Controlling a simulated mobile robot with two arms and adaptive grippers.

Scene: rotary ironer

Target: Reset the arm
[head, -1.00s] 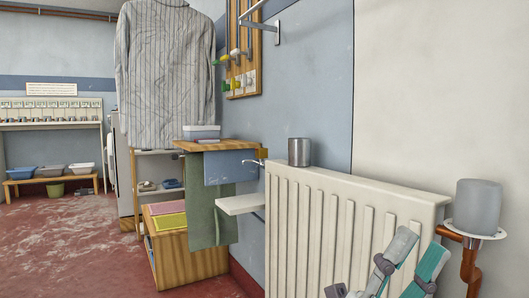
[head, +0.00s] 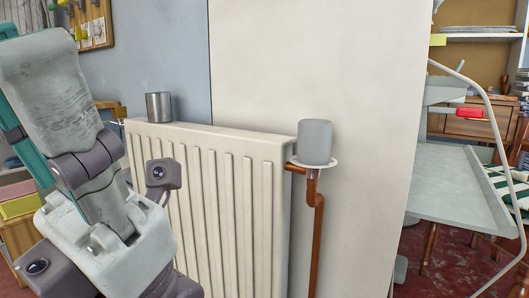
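A gripper with its wrist parts (head: 55,90), which I take to be my left, stands large and close at the left of the head view. It has a worn pale-grey finger pointing up, dark grey knuckles, a teal part behind and a pale body below. It covers the left part of the radiator. The finger gap is not visible, so I cannot tell whether it is open or shut. I see nothing held in it. My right gripper is not in view.
A white radiator (head: 235,190) stands against the wall with a metal cup (head: 159,107) on top. A grey cylinder (head: 315,142) sits on a white disc over a copper pipe (head: 316,215). At right is a grey board (head: 455,190) in a metal frame.

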